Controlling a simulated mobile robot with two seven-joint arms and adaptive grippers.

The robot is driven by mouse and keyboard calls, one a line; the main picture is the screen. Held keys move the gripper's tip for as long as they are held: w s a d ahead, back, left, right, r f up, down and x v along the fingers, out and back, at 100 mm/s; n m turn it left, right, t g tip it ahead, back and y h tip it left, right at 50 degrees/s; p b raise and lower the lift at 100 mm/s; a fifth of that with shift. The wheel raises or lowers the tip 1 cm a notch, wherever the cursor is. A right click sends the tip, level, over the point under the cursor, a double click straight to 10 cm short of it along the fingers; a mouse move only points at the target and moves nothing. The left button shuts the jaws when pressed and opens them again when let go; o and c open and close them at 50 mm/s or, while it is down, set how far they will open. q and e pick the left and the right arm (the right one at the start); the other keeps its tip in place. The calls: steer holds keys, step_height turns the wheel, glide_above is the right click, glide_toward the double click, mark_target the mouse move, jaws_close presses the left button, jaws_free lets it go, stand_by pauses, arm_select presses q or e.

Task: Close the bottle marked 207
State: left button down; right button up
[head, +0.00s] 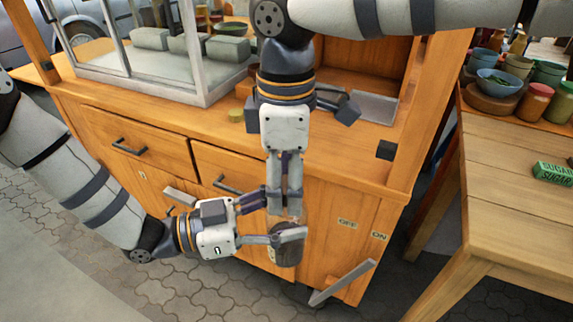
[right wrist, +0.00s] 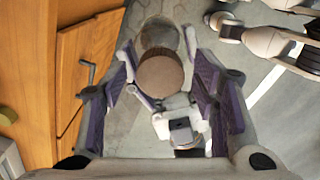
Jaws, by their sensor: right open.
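A dark brown bottle (head: 288,251) is at my left gripper (head: 284,220), off the ground in front of the wooden cart. My left gripper comes in from the left and appears shut on it, with one grey finger across its upper part. In the right wrist view the bottle shows a round brown top (right wrist: 160,74) and a greyer round part (right wrist: 160,34) behind it. My right gripper (head: 285,207) points down from above, open, its fingers (right wrist: 168,92) on either side of the brown top. I cannot tell whether they touch it. No number is readable.
The wooden cart (head: 330,215) stands close behind, with drawer handles (head: 128,148) and a grey bar handle (head: 343,282) sticking out. A glass case (head: 160,75) stands on it.

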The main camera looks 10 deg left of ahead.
steer(key=c, duration=1.2)
steer(key=o, duration=1.3)
steer(key=shift+o, duration=0.2)
step_height(320, 180, up, 12)
